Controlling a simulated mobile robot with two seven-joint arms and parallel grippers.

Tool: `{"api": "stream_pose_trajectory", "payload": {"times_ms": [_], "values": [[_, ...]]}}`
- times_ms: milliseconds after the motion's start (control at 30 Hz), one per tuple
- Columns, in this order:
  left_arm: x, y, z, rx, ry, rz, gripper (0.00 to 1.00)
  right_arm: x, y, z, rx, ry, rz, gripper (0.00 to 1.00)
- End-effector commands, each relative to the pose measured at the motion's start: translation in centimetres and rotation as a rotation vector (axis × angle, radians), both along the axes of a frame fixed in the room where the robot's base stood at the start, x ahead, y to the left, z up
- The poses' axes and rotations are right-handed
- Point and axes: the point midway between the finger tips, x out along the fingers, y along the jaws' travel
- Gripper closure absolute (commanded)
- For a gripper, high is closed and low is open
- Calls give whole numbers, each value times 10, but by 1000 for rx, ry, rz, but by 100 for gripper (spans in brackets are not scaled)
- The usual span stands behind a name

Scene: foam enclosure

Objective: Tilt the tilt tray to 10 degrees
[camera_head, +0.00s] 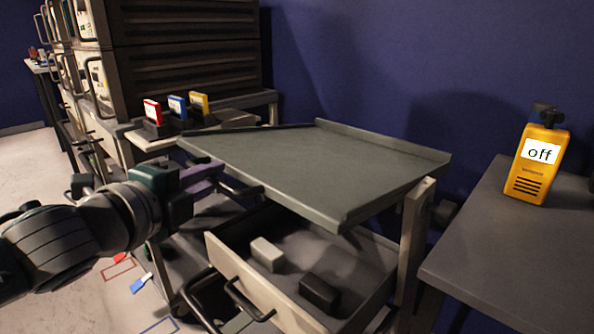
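The tilt tray (315,165) is a grey-green flat tray with raised rims in the middle of the head view. It looks slanted, with its near right corner low, but I cannot read its angle. A dark bar (238,190) shows below its left front edge. My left gripper (214,178) comes in from the left, with its purple finger part close to that edge and bar. I cannot tell whether it touches them or whether its fingers are apart. My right gripper is not in view.
Red, blue and yellow cards (177,107) stand behind on the left.

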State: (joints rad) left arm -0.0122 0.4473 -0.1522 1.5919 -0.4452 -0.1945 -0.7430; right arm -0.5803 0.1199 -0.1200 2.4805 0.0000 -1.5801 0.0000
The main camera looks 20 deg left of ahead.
Motion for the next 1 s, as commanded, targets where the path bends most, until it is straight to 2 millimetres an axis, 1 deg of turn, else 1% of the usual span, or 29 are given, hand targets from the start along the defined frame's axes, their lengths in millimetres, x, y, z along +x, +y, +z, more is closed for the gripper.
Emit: {"api": "stream_pose_trajectory", "payload": {"times_ms": [33, 233, 467, 567, 667, 900, 1000], "values": [[0, 0, -1, 0, 2, 0, 77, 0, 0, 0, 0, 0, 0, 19], [0, 0, -1, 0, 3, 0, 55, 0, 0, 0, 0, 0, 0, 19], [-1, 0, -1, 1, 3, 1, 55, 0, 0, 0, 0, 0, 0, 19], [-5, 0, 0, 0, 4, 0, 55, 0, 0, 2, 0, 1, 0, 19], [-17, 0, 2, 0, 6, 0, 55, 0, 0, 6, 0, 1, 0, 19], [-60, -1, 10, -1, 7, 0, 55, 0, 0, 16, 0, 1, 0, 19], [-76, -1, 13, 0, 6, 0, 55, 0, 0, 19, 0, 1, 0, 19]]}}
